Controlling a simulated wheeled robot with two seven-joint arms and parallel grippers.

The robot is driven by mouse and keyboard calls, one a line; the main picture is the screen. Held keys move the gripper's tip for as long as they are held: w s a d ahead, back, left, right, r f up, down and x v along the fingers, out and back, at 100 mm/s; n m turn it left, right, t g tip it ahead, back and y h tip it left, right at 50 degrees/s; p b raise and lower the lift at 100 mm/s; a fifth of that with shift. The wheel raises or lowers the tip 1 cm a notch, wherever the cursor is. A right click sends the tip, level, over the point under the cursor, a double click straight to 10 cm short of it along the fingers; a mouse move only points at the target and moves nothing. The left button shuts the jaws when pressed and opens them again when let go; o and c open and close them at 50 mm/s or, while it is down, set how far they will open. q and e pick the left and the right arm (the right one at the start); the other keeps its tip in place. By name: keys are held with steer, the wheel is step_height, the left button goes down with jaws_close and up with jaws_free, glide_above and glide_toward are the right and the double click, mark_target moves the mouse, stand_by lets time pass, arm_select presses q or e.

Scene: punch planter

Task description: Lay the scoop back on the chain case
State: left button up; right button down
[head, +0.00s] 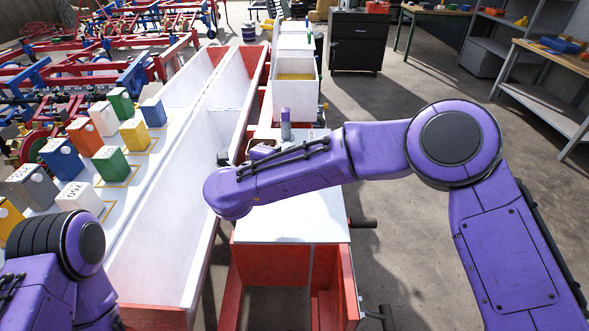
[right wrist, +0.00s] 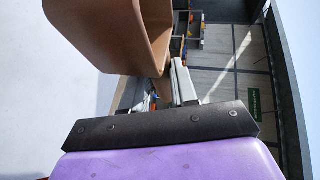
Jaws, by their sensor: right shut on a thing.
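The scoop (right wrist: 105,25), a brown, hollow, open-ended piece, shows large at the upper left of the right wrist view. My right gripper (right wrist: 162,88) is shut on it; the scoop hides part of the fingers and the grip itself. In the head view my right forearm reaches across the middle and hides the hand and the scoop. A red case with a flat white top (head: 300,230), which I take to be the chain case, stands under that forearm. The bare part of its top is visible. My left arm shows only at the lower left corner; its gripper is out of view.
A long white trough with red ends (head: 165,230) runs along the left of the case. Several numbered coloured blocks (head: 110,165) stand on the white surface beside it. A white bin (head: 295,90) with yellowish contents stands beyond the case. Floor at right is open.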

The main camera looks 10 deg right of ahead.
steer(key=w+d+f, duration=0.1)
steer(key=f, duration=0.1)
steer(key=w+d+f, duration=0.3)
steer(key=w+f, duration=0.1)
steer(key=shift+d+f+p, duration=0.25)
steer(key=shift+d+p, duration=0.05)
steer(key=shift+p, duration=0.1)
steer(key=shift+w+d+f+p, duration=0.1)
steer(key=shift+f+p, duration=0.1)
steer(key=shift+f, duration=0.4)
steer(key=shift+w+d+f+p, duration=0.1)
steer(key=shift+f+p, duration=0.05)
steer(key=shift+f, duration=0.75)
steer(key=shift+f, duration=0.1)
steer(key=c, duration=0.9)
jaws_free()
steer(key=shift+o, duration=0.2)
